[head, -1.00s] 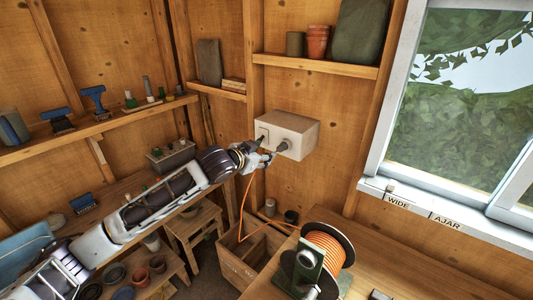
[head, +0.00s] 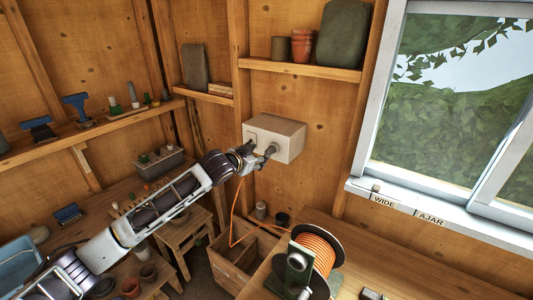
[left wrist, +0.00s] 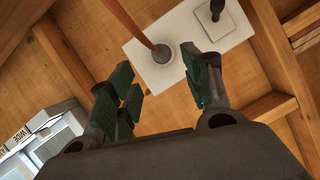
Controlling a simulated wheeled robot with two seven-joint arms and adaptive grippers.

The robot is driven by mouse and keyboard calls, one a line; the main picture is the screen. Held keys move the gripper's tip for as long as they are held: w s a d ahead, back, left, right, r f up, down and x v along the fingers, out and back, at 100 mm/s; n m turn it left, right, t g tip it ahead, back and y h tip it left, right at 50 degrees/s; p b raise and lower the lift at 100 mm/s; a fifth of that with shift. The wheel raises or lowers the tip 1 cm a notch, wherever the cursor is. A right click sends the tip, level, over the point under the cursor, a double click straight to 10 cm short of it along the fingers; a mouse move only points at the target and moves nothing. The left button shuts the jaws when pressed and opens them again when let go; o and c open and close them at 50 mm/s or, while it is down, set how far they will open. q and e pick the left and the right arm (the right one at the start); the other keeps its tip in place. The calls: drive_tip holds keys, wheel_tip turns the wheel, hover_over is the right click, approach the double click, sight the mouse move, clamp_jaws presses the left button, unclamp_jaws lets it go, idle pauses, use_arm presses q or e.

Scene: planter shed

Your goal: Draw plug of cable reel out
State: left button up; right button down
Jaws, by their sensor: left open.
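A pale socket box (head: 283,142) is fixed to the wooden wall; it also shows in the left wrist view (left wrist: 184,75). A dark grey plug (head: 270,150) sits at its front face, and its round end shows against the box in the left wrist view (left wrist: 162,53). An orange cable (head: 233,215) runs from there down to the cable reel (head: 318,252) on the bench. My left gripper (head: 257,156) is at the box beside the plug. Its green-padded fingers (left wrist: 163,88) are apart, with nothing gripped between them. My right gripper is out of view.
A dark switch lever (left wrist: 216,8) stands on the box near the plug. Shelves with pots (head: 301,46) and tools are on the walls. A wooden crate (head: 237,262) and stool (head: 182,240) stand below. The window (head: 450,110) is at right. Some bench top right of the reel is clear.

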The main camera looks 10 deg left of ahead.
sight(271, 150)
use_arm(q)
drive_tip(key=p+x, duration=0.1)
drive_tip(key=x, duration=0.7)
drive_tip(key=shift+w, duration=0.25)
drive_tip(key=shift+d+f, duration=0.1)
drive_tip(key=shift+f, duration=0.05)
idle(0.3)
clamp_jaws()
idle(0.4)
drive_tip(key=shift+s+a+p, duration=0.3)
drive_tip(key=shift+s+p, duration=0.4)
drive_tip(key=shift+p, duration=0.05)
idle(0.9)
drive_tip(key=shift+s+a+p, duration=0.25)
drive_tip(key=shift+s+p, duration=0.05)
drive_tip(key=shift+s, duration=0.35)
drive_tip(key=shift+s+a+p, duration=0.25)
drive_tip(key=shift+s+a, duration=0.05)
drive_tip(key=shift+s, duration=0.35)
drive_tip(key=shift+s+a+p, duration=0.25)
drive_tip(key=shift+s+p, duration=0.05)
drive_tip(key=shift+s, duration=0.35)
